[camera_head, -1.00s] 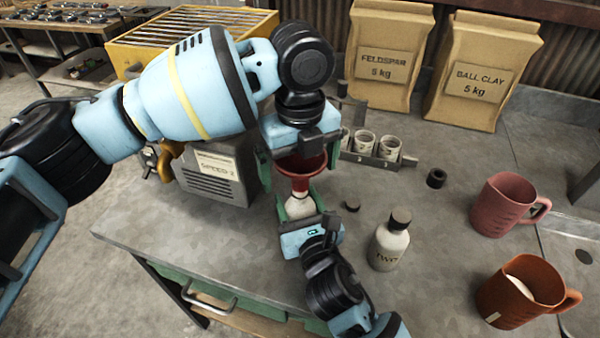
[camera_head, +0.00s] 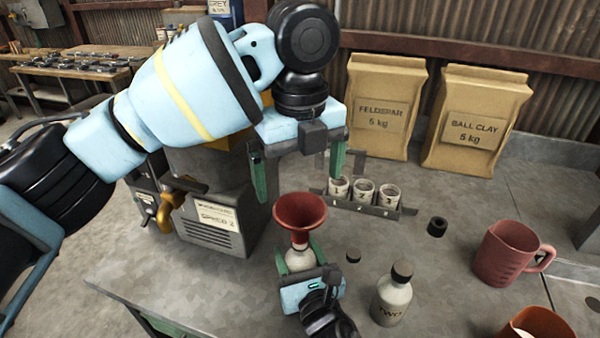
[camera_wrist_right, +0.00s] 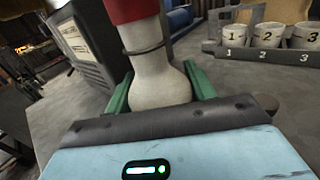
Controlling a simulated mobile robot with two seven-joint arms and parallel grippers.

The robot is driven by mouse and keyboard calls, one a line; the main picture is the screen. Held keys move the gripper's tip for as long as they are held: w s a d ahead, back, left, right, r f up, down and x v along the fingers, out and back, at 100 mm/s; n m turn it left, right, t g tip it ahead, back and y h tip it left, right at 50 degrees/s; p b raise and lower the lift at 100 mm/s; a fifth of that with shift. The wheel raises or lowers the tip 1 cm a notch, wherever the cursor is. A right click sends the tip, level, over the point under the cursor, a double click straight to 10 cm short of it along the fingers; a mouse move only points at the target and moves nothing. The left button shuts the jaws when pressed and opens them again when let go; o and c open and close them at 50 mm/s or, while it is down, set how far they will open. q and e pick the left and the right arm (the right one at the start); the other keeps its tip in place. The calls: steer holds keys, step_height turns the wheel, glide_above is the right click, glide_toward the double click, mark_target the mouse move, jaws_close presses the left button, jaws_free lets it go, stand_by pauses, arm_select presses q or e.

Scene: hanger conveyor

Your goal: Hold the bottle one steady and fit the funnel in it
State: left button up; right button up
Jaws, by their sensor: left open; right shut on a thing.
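The red funnel (camera_head: 300,213) sits upright in the neck of a pale bottle (camera_head: 299,259), with its wide mouth facing up. My right gripper (camera_head: 297,257) is shut on that bottle from the front; its green fingers lie on either side of the body. In the right wrist view the bottle (camera_wrist_right: 158,80) stands upright between the fingers, and the lower part of the funnel (camera_wrist_right: 130,10) shows at its neck. The bottle's label is not visible. My left gripper (camera_head: 298,182) is open and empty, above and behind the funnel, apart from it.
A bottle marked TWO (camera_head: 392,297) stands to the right, with a small dark cap (camera_head: 353,256) near it. A rack of numbered cups (camera_head: 362,199) is behind. Red mugs (camera_head: 508,253) stand at the right. A grey machine (camera_head: 215,215) is at the left.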

steer(key=o, duration=1.1)
steer(key=shift+c, duration=0.2)
steer(key=shift+s, duration=0.1)
steer(key=v, duration=1.2)
